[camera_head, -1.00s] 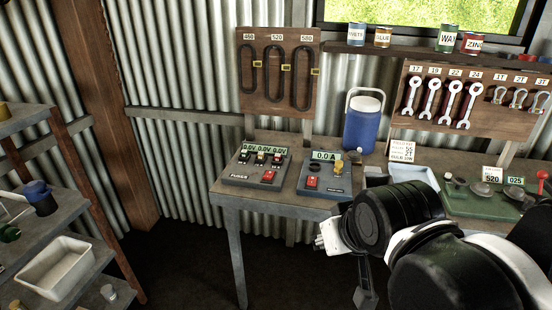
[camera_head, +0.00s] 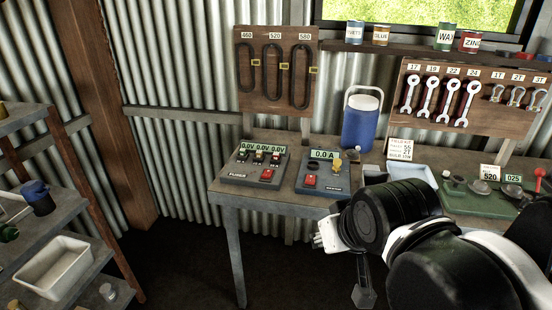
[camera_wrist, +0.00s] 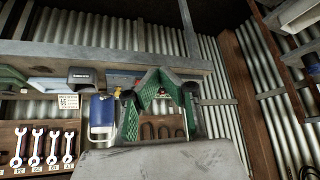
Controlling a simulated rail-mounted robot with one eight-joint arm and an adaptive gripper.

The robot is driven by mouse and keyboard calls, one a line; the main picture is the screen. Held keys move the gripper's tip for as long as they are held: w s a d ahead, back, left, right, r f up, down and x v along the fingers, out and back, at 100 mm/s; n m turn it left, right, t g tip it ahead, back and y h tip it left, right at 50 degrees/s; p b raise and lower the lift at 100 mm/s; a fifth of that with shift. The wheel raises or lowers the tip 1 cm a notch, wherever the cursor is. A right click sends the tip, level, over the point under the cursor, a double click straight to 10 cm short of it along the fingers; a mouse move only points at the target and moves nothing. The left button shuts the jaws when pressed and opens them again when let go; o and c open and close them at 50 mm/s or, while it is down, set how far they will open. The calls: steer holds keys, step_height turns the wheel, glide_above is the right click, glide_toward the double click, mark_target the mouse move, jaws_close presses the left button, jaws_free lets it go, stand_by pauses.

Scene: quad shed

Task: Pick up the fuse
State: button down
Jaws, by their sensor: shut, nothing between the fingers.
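No part is clearly labelled as the fuse. My gripper shows in the wrist view (camera_wrist: 165,80) with green-padded fingers, shut and empty. That view looks upside down. In the head view my arm is at the lower right, in front of the bench and apart from both boxes; it hides part of the gripper.
A blue jug (camera_head: 361,124) stands behind the ammeter box. A pale tray (camera_head: 410,172) sits to its right, partly behind my arm. A green-based balance (camera_head: 480,200) is farther right. A shelf (camera_head: 88,275) with a white bin (camera_head: 55,268) is at left. Floor space lies between shelf and bench.

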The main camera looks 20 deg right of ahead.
steer(key=c, duration=1.5)
jaws_free()
steer(key=shift+r, duration=0.1)
